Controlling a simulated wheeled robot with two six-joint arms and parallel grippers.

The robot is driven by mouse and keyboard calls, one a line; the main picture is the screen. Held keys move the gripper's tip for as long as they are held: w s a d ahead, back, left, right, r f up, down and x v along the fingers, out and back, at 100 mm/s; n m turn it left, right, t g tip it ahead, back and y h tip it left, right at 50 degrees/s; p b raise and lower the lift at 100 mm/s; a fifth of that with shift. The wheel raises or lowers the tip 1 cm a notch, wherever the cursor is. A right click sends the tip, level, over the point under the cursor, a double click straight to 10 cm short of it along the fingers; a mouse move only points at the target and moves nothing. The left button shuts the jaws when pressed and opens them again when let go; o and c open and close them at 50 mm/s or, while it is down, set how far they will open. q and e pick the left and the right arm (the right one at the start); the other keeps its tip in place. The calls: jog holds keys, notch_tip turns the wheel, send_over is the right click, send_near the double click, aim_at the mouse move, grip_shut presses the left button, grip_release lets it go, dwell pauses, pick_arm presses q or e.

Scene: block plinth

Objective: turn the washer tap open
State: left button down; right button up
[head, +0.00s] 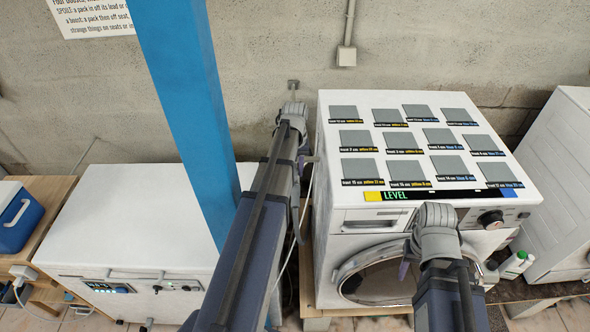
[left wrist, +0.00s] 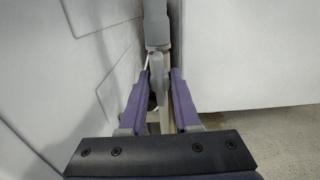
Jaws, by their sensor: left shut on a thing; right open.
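The washer tap (left wrist: 157,75) shows in the left wrist view as a grey upright pipe with a slim light lever below it. My left gripper (left wrist: 160,88) has its purple fingers on both sides of that lever and is shut on it. In the head view my left gripper (head: 301,168) is mostly hidden by my own arm, in the gap left of the washer (head: 333,220); a grey wall fitting (head: 292,84) shows just above. My right gripper (head: 405,268) is open and empty in front of the washer's door, partly hidden by its wrist.
Several grey labelled squares (head: 408,140) and a LEVEL strip (head: 440,195) lie on the washer. A white chest (head: 130,210) stands left, behind a blue post (head: 190,100). A bottle (head: 514,264) stands by the washer's lower right. Another white appliance (head: 560,180) is at far right.

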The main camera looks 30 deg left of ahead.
aim_at(295, 169)
pick_arm(q)
jog(key=c, duration=0.6)
grip_release()
notch_tip(295, 169, up, 8)
jog(key=p, duration=0.8)
jog(key=shift+f, duration=0.1)
